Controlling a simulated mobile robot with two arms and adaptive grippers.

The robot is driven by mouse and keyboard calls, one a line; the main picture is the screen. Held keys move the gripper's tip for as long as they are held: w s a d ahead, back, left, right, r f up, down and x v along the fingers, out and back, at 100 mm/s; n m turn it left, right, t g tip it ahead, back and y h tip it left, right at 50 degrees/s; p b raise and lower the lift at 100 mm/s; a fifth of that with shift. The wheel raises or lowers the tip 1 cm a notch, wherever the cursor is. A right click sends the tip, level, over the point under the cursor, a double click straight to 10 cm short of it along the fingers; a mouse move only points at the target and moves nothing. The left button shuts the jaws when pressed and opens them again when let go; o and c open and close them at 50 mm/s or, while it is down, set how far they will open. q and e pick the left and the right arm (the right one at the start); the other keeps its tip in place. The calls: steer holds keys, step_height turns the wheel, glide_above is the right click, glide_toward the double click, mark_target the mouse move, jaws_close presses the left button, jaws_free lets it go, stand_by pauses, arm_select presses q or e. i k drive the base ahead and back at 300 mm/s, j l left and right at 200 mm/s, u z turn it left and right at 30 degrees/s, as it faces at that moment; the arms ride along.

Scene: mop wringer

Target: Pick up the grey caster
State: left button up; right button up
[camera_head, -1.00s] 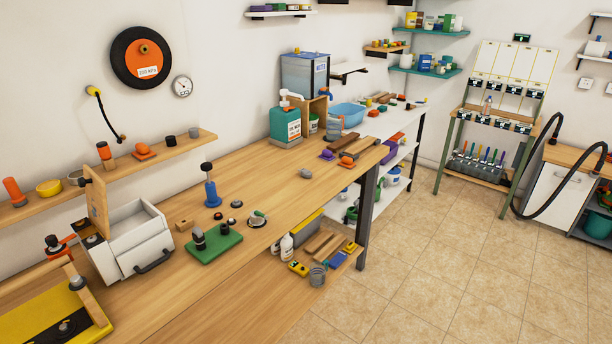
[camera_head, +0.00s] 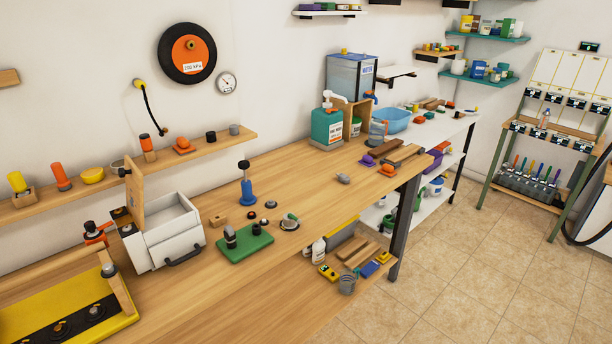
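A small grey object (camera_head: 343,178), which looks like the grey caster, lies on the wooden workbench (camera_head: 310,205). It is near the middle of the bench's right half, and its details are too small to make out. A purple piece (camera_head: 367,160) and an orange piece (camera_head: 389,169) of similar size sit to its right, near the bench end. Neither of my grippers is in view, and nothing is touching the grey object.
A blue pump (camera_head: 246,188), a green block with dark fittings (camera_head: 245,246) and a white drawer box (camera_head: 168,235) stand to the left on the bench. A teal soap dispenser (camera_head: 326,128) stands behind. The tiled floor (camera_head: 470,270) at right is open.

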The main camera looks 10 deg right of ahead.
mark_target(344, 178)
steer(key=i+l+u, duration=0.2)
steer(key=l+u, duration=0.2)
steer(key=l, duration=0.65)
steer(key=l+u, duration=0.45)
steer(key=l, duration=0.55)
